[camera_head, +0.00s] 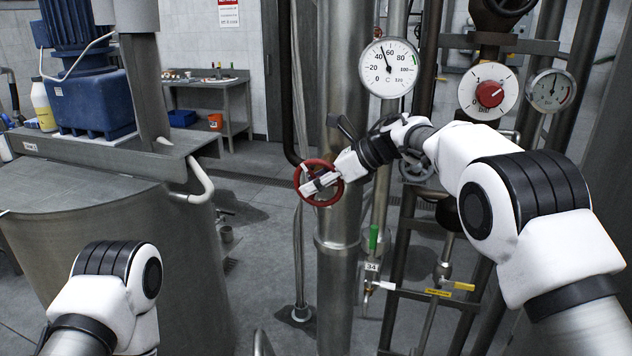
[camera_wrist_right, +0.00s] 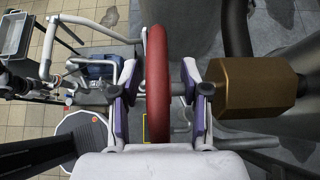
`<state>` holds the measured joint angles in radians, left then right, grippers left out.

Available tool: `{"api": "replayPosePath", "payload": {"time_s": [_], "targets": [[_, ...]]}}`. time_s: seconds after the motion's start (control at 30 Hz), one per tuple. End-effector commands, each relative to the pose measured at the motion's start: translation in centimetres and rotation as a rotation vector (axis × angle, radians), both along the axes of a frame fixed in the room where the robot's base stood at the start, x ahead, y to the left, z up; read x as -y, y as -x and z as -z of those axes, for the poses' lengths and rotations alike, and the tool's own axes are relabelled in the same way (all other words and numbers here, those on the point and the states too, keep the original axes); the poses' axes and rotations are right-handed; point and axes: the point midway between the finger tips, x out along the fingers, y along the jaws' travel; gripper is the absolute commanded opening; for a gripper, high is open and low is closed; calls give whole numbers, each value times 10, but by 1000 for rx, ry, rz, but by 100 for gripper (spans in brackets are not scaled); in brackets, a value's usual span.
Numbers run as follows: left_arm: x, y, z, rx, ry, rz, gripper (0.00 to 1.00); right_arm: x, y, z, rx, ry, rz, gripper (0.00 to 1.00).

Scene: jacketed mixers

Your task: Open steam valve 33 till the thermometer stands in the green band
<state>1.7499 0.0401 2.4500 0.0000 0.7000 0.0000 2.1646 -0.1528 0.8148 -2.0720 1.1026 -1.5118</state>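The red handwheel (camera_head: 319,182) stands in front of a thick steel pipe; no number 33 is readable on it. My right gripper (camera_head: 322,182) is at the wheel. In the right wrist view the red rim (camera_wrist_right: 158,85) passes between the two fingers of the gripper (camera_wrist_right: 160,92), with a gap on each side. A brass hexagonal valve part (camera_wrist_right: 245,88) lies to the right of the rim. The round thermometer (camera_head: 388,67) has its needle up and slightly left, between 40 and 60. Its green band is at the right, near 100, away from the needle. My left gripper is out of view.
A green-handled valve tagged 34 (camera_head: 373,238) is below right of the wheel. A steel vessel (camera_head: 110,215) fills the left. Pipes stand close around my right arm.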

Motion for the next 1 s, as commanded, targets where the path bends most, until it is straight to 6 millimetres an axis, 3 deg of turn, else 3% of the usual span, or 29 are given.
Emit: {"api": "replayPosePath", "payload": {"time_s": [0.27, 0.4, 0.73, 0.87, 1.0], "targets": [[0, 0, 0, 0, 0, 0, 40, 13, 3, -11, 2, -2, 2, 46], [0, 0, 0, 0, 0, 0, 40, 40, 11, -31, 0, -2, 3, 46], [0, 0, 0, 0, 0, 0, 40, 129, 40, -29, -1, -2, 3, 46], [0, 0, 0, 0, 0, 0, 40, 147, 46, -29, 0, -1, 1, 46], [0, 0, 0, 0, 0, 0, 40, 152, 48, -29, -1, 1, -1, 46]]}}
